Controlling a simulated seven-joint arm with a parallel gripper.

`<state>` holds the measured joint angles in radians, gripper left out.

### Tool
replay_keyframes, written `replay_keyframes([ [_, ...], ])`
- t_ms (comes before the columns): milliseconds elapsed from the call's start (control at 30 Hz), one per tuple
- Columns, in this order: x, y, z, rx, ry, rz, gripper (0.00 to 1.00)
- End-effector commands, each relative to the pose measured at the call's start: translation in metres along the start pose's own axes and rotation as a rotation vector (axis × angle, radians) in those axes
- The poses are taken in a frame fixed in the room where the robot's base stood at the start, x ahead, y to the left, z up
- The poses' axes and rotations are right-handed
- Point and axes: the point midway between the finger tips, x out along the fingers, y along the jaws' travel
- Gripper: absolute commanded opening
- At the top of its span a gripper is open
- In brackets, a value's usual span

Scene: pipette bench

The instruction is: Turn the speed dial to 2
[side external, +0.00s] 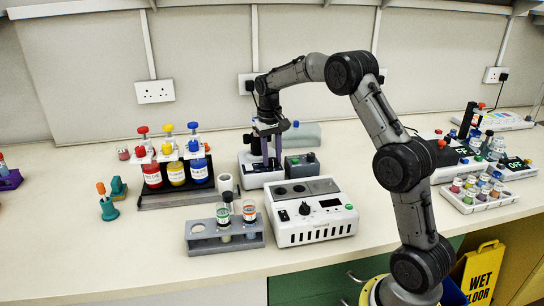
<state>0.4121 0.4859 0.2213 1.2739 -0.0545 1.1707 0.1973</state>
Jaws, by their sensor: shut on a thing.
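My gripper (268,158) points down over a small white device (262,178) at the middle of the bench. Its fingers are shut low at the top of this device, on what appears to be its speed dial. The fingers hide the dial, so its marks and setting cannot be read. Purple upright parts show around the fingers, and I cannot tell whether they belong to the device.
A white block unit (318,232) with a black knob (304,208) stands in front. A grey tube rack (225,240) is beside it. A stand with red, yellow and blue bottles (175,195) is left. A dark grey box (301,166) stands close right of the gripper.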

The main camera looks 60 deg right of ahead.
Motion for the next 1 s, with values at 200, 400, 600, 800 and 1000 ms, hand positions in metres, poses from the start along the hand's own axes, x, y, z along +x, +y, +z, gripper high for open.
replay_keyframes([
  [200,-0.002,0.0,-0.001,0.0,0.004,0.0,0.0],
  [400,-0.002,0.0,-0.001,0.0,0.003,0.0,0.59],
  [600,-0.001,0.0,0.0,0.001,0.002,0.0,0.67],
  [800,-0.004,0.0,-0.001,0.001,0.002,0.0,0.67],
  [1000,-0.03,0.0,-0.001,0.001,0.006,-0.001,0.67],
])
